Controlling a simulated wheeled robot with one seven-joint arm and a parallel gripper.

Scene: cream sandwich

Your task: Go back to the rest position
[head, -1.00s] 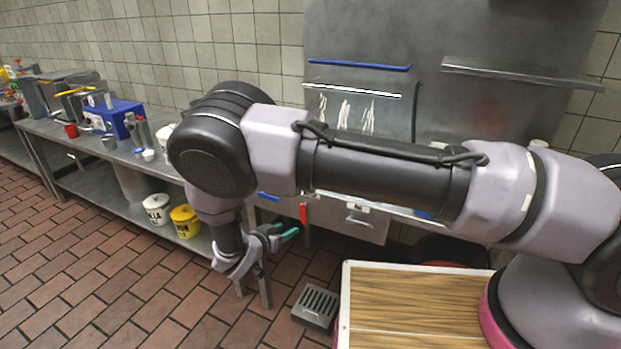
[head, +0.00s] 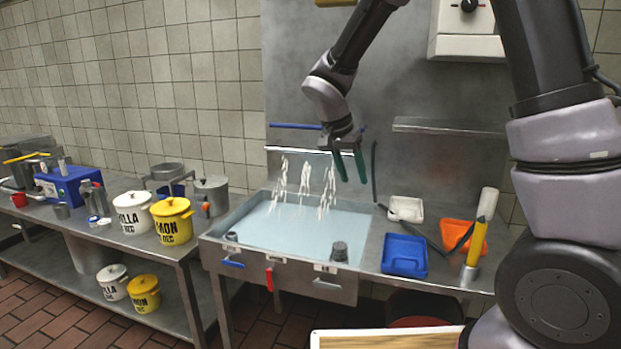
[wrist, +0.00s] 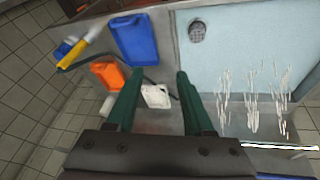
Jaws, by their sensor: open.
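My gripper (head: 348,166) is open and empty, with two green fingers pointing down. In the head view it hangs in the air in front of the metal back wall, over the right part of the sink (head: 262,222). My arm is raised, with the elbow high. In the wrist view the two fingers (wrist: 157,103) stand apart with nothing held between them. A white tray (wrist: 157,96) shows beyond the gap between them, on the counter below.
Right of the sink lie a blue tray (head: 404,256), an orange tray (head: 457,234) and a yellow-handled tool (head: 477,243). A yellow pot (head: 172,221) and a white pot (head: 133,212) stand on the left table. A wooden board (head: 385,340) is at the bottom. A white wall box (head: 467,35) hangs upper right.

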